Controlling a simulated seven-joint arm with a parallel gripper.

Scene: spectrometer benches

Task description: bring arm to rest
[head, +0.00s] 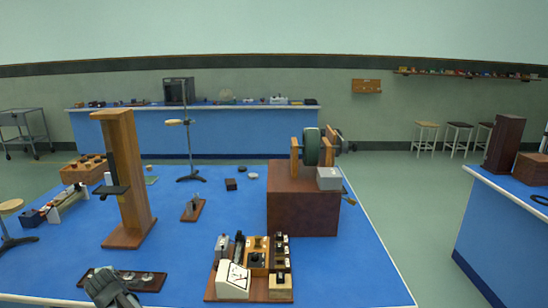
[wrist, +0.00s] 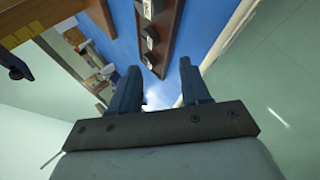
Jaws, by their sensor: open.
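My gripper (head: 103,283) shows at the bottom left of the head view, over the near edge of the blue bench (head: 350,260). In the wrist view my gripper (wrist: 160,85) has two dark fingers spread apart with nothing between them. Just behind it in the head view is a low dark wooden board (head: 150,281) with small fittings. In the wrist view a brown wooden board (wrist: 168,40) with several fittings lies ahead of the fingers.
A tall wooden stand (head: 127,180) rises behind my gripper. A board of instruments (head: 250,268) sits to the right, with a brown block (head: 302,205) carrying a wheel behind it. The blue surface at the front right is clear. Another bench (head: 510,240) stands at far right.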

